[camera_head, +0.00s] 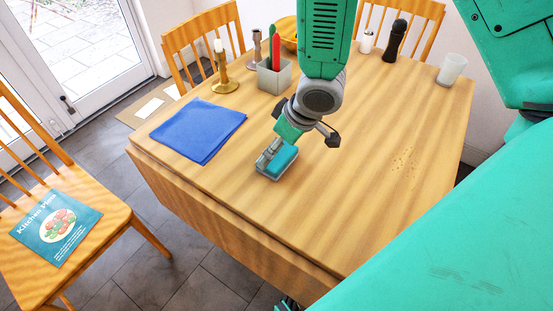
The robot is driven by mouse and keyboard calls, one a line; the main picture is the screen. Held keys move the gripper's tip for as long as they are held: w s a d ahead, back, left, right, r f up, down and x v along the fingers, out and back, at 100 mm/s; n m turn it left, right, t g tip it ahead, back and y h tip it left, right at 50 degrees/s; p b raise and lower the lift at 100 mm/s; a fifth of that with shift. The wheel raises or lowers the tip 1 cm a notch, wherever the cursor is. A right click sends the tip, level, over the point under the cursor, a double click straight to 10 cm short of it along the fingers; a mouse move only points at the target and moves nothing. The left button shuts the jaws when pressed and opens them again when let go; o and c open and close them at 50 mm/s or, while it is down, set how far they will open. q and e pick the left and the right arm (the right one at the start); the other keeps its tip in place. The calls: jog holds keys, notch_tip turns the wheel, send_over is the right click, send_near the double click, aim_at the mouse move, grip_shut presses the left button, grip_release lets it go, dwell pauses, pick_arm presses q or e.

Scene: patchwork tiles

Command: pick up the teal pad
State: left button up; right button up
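The teal pad (284,161) lies in a small grey dish (266,173) near the front edge of the wooden table. A grey piece also shows at the dish's left side, too small to make out. My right gripper (306,124) hangs just above and behind the pad, its arm coming down from the top of the view. Its dark fingers are spread wide and hold nothing. I cannot tell whether its teal part touches the pad. My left gripper cannot be made out; only a small dark and teal part of me shows at the bottom edge.
On the wooden table (390,190), a blue cloth (199,130) lies left. A brass candlestick (223,72), utensil holder (275,78), yellow bowl (289,32), pepper mill (394,42) and cup (451,69) stand behind. A chair (95,235) holds a book (56,224). The table's right is mostly clear.

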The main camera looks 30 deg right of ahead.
aim_at(277, 155)
jog(key=shift+a+f, duration=0.2)
jog(key=shift+f, duration=0.2)
jog(key=f, duration=0.1)
jog(key=f+b, duration=0.1)
jog(key=f, duration=0.1)
jog(key=w+d+f, duration=0.1)
jog(key=shift+f+b, duration=0.25)
jog(key=shift+b, duration=0.05)
jog(key=shift+d, duration=0.15)
jog(key=shift+a, duration=0.25)
jog(key=c, duration=0.6)
jog(key=shift+a+r, duration=0.1)
jog(key=shift+a, duration=0.1)
jog(key=c, duration=0.3)
jog(key=shift+a, duration=0.15)
